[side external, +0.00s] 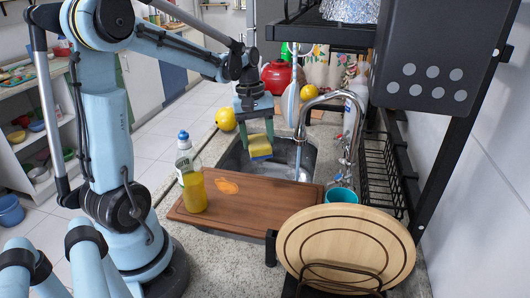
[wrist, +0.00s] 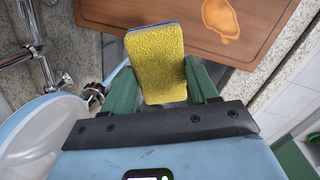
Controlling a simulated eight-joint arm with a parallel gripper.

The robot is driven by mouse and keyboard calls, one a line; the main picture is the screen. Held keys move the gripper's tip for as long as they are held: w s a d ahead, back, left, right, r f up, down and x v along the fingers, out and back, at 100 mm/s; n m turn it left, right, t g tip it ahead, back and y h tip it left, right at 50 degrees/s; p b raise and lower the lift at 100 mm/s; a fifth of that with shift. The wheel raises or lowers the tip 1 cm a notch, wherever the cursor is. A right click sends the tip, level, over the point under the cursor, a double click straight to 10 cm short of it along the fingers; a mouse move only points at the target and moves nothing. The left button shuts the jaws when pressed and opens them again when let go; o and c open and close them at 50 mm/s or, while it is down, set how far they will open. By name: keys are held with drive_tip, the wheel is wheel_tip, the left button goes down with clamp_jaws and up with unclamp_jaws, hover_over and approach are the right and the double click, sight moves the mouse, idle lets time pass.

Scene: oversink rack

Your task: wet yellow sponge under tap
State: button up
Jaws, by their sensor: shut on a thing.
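The yellow sponge (side external: 260,147) has a blue layer on one side. It also shows in the wrist view (wrist: 157,65), yellow face towards the camera. My gripper (side external: 257,136) is shut on it, with green fingers on either side. It holds the sponge above the sink (side external: 284,157), left of the tap (side external: 335,98). A thin pale stream (side external: 298,160) shows below the tap's spout, to the right of the sponge and apart from it in the side view.
A brown cutting board (side external: 240,200) lies at the sink's near edge. A bottle of yellow liquid (side external: 190,180) stands on its left part. A round wooden board (side external: 345,245) stands in front, near a teal cup (side external: 342,196). The black rack (side external: 440,150) overhangs the right side.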

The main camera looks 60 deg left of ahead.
drive_tip(key=a+f+n+t+h, duration=0.1)
drive_tip(key=a+f+n, duration=0.2)
drive_tip(key=a, duration=0.4)
drive_tip(key=a+f+n+t, duration=0.1)
drive_tip(key=a+f+n, duration=0.15)
drive_tip(key=a, duration=0.55)
drive_tip(key=w+d+f, duration=1)
drive_tip(key=w+d, duration=0.2)
idle(0.6)
drive_tip(key=shift+s+d, duration=0.2)
drive_tip(key=shift+d, duration=0.1)
idle(0.6)
drive_tip(key=shift+w+a, duration=0.3)
idle(0.3)
drive_tip(key=shift+s+d, duration=0.3)
idle(0.4)
drive_tip(key=shift+a, duration=0.1)
